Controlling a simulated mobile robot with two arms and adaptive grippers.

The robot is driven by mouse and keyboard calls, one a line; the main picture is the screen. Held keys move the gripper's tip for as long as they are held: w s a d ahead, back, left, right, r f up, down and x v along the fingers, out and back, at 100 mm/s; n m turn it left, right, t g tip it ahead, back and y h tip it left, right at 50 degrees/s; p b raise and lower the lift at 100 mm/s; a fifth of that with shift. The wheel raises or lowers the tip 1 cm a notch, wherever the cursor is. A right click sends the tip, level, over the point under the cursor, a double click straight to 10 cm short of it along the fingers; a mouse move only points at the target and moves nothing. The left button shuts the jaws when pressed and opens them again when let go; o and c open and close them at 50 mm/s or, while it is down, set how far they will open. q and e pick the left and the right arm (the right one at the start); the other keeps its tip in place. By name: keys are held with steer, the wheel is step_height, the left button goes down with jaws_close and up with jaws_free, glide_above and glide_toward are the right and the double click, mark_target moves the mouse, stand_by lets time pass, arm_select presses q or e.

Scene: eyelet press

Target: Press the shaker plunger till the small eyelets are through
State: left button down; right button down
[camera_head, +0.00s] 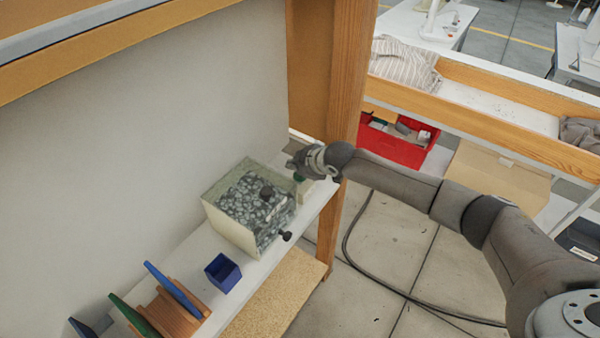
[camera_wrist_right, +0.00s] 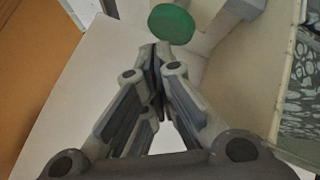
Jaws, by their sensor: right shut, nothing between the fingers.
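The shaker is a cream box (camera_head: 230,228) on the white shelf, filled with grey eyelets (camera_head: 252,204). A green round cap (camera_head: 299,177), apparently the plunger, sits beside the box's right side. It also shows as a green disc in the wrist view (camera_wrist_right: 172,24). My right gripper (camera_head: 293,163) is shut and empty, close to the green cap. In the wrist view its fingertips (camera_wrist_right: 157,52) meet just short of the disc; I cannot tell whether they touch. The gripper partly hides the cap's surroundings in the head view. My left gripper is not in view.
A black knob (camera_head: 286,236) sticks out at the box's front. A small blue bin (camera_head: 222,273) and several upright coloured boards (camera_head: 172,288) stand on the shelf. A wooden post (camera_head: 350,75) rises close behind my right gripper. A red crate (camera_head: 392,143) is farther back.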

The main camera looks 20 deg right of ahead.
mark_target(297, 176)
steer(key=shift+r+p, duration=1.9)
steer(key=shift+r, duration=0.45)
steer(key=shift+f, duration=0.1)
